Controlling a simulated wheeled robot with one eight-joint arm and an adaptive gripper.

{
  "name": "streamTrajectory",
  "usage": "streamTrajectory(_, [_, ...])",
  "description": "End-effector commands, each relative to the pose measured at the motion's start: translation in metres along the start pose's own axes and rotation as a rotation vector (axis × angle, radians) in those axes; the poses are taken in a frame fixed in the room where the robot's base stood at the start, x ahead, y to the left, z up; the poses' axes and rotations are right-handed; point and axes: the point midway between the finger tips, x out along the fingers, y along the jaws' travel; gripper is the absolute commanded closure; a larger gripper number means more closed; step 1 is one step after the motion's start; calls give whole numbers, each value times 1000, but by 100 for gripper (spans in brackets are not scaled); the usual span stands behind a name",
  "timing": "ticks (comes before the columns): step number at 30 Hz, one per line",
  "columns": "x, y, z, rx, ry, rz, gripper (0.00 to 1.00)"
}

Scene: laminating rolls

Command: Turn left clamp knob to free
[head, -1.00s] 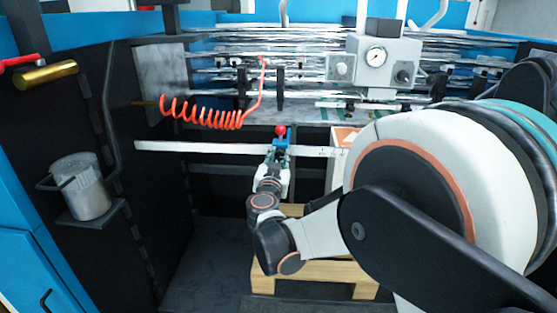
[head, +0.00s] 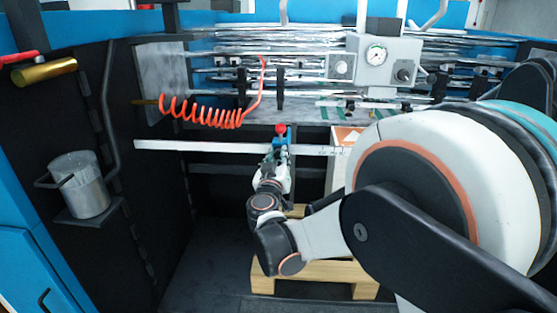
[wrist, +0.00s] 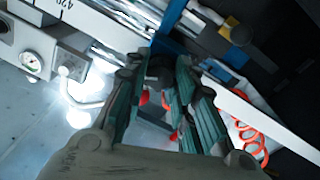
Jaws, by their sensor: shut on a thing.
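The left clamp (head: 290,141) is a small blue block with a red part on top, mounted on the white rail (head: 190,147). In the wrist view, the blue clamp body (wrist: 167,42) crosses the rail just beyond the fingertips. My gripper (head: 277,155) is up against the front of the clamp. In the wrist view, my gripper (wrist: 158,72) has its green-lined fingers closed around the dark clamp knob (wrist: 159,70). Red parts show between and behind the fingers. The fingers and wrist hide most of the knob, so its turned angle cannot be told.
A red coiled hose (head: 205,112) hangs left of the clamp, above the rail. A gauge box (head: 375,60) stands at upper right. A wooden pallet (head: 325,278) lies below my arm. A metal pot (head: 80,185) sits on the left wall.

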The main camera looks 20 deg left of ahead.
Motion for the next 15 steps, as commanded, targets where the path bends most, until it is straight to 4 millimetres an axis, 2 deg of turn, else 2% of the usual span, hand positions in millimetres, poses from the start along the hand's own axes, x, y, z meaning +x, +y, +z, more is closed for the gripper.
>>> streamTrajectory(15, [0, 0, 2, -491, 30, -5, 99])
